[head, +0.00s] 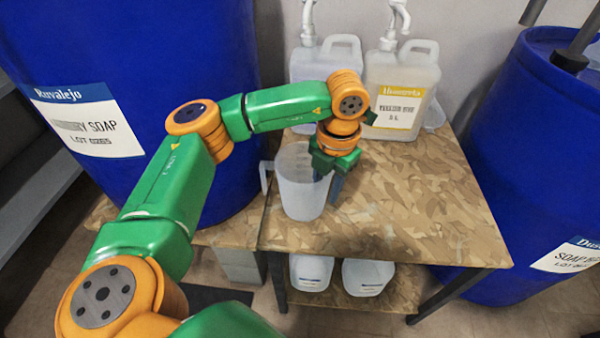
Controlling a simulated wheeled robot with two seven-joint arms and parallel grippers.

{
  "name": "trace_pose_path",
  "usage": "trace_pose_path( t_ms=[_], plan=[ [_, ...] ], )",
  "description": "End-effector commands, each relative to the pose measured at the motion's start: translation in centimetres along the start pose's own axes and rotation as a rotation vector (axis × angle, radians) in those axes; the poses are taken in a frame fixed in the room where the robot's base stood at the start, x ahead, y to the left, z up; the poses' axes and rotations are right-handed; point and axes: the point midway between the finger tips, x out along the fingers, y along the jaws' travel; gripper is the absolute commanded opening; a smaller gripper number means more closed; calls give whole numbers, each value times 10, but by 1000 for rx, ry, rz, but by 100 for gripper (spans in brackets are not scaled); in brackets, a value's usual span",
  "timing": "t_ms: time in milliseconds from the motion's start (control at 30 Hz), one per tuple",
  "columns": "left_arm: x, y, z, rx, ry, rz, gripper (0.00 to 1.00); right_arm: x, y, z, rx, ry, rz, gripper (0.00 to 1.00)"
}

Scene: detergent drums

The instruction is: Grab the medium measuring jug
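A translucent measuring jug (300,192) stands upright on the wooden table top, its handle toward the left. My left gripper (328,186) points down at the jug's right rim. One finger shows just outside the jug's right wall. The other is hard to make out against the rim and the clear plastic, so I cannot tell whether the fingers are closed on the wall. Only this one jug shows clearly, so its size against others cannot be judged. My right gripper is out of view.
Two pump containers, one pale (312,62) and one yellow-labelled (400,88), stand at the table's back. Big blue drums flank it at left (140,50) and right (525,140). White bottles (366,277) sit on the lower shelf. The table top (430,215) is clear at right.

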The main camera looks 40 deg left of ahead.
Motion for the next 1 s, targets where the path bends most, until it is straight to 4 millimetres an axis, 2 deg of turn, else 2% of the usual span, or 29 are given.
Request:
trace_pose_path(
  t_ms=[233, 333, 500, 533, 600, 667, 1000],
  plan=[
    [46, 8, 2, -1, 4, 0, 38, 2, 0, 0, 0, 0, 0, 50],
    [54, 8, 2, -1, 2, 0, 38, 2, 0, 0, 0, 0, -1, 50],
    [54, 8, 2, 0, 1, 0, 38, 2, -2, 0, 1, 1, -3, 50],
    [54, 8, 2, 0, 1, 0, 33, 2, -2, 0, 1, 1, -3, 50],
    [54, 8, 2, 0, 1, 0, 14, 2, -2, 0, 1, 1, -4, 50],
    [54, 8, 2, 0, 1, 0, 0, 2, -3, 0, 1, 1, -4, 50],
    [53, 7, 2, 0, 1, 0, 0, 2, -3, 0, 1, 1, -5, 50]
  ],
)
